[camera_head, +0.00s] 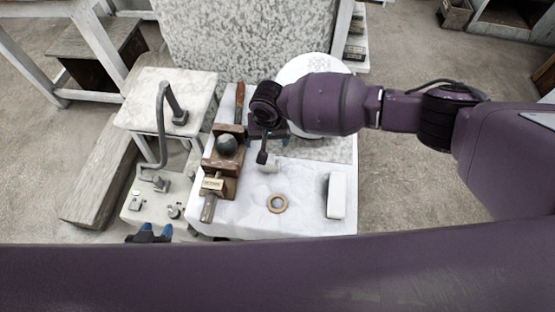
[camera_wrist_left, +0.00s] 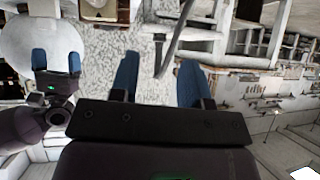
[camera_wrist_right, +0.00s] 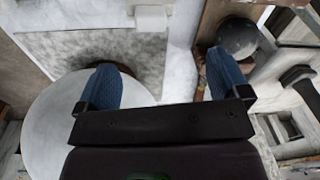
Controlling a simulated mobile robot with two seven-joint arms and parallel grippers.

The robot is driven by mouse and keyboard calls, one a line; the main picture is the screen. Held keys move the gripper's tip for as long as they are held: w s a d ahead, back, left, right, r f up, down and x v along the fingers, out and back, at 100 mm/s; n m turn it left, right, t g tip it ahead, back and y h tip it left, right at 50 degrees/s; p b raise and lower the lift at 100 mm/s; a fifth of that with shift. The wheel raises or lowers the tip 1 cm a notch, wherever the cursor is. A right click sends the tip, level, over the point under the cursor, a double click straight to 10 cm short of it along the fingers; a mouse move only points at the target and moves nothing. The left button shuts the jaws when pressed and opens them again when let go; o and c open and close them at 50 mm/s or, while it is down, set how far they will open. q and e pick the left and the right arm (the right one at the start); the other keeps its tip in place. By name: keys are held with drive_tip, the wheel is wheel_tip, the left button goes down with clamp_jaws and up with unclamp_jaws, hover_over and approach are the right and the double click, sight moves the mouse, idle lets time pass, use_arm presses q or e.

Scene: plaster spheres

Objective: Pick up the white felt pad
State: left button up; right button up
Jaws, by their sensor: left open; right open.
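A thick white rectangular block (camera_head: 336,195), which looks like the white felt pad, lies at the right front of the white-covered table (camera_head: 305,205). A smaller whitish piece (camera_head: 270,166) sits left of it; I cannot tell its material. My left gripper (camera_head: 148,232) is open and empty at the table's near left, apart from the pad; its blue fingers also show in the left wrist view (camera_wrist_left: 158,80). My right gripper (camera_wrist_right: 163,88) is open and empty above the far part of the table. In the head view its fingers are mostly hidden by its own arm.
A wooden holder (camera_head: 222,175) with a dark sphere (camera_head: 227,144) stands on the table's left. A white disc (camera_head: 300,68) is at the back, partly behind my right arm. A bent metal tube (camera_head: 160,120) rises at the left.

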sight(270, 155)
drive_tip(key=shift+s+d+m, duration=0.2)
drive_tip(key=shift+d+m, duration=0.25)
drive_tip(key=shift+m, duration=0.25)
drive_tip(key=shift+s+m+g+h, duration=0.15)
drive_tip(key=shift+m+g+h, duration=0.15)
drive_tip(key=shift+h, duration=0.1)
drive_tip(key=shift+s+a, duration=0.1)
drive_tip(key=shift+m, duration=0.3)
wheel_tip(270, 155, down, 5)
drive_tip(key=shift+f+b, duration=0.2)
drive_tip(key=shift+b, duration=0.65)
drive_tip(key=shift+f, duration=0.5)
wheel_tip(270, 155, down, 4)
drive_tip(key=shift+r+b, duration=0.25)
drive_tip(key=shift+b, duration=0.6)
drive_tip(key=shift+f, duration=0.5)
use_arm(q)
wheel_tip(270, 155, down, 3)
drive_tip(key=shift+d+f, duration=0.1)
